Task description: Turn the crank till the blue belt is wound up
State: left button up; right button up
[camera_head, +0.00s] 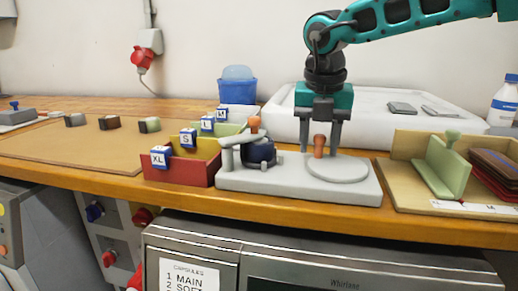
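A light grey base plate (240,180) stands near the front edge of the wooden bench. At its left a dark blue roll (261,153), perhaps the belt, sits under a grey crank arm (238,139) with an orange knob (254,124). At its right is a flat round grey disc (345,169) with an upright orange peg (319,147). My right gripper (321,146) points down over the disc, open, its fingers apart on either side of the peg in the picture. I cannot tell the depth between them. My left gripper is not in view.
Red, yellow and green size-labelled bins (180,172) stand close left of the base. A wooden tray (406,175) with a green divider (444,166) and dark folded items stands right. A white tray (374,127) lies behind. The brown mat (60,148) at left has free room.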

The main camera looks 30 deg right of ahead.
jog(key=p+v, duration=0.4)
jog(key=v, duration=0.1)
jog(key=w+d+p+v, duration=0.1)
jog(key=p+v, duration=0.1)
jog(key=shift+r, duration=0.6)
jog(key=shift+f, duration=0.1)
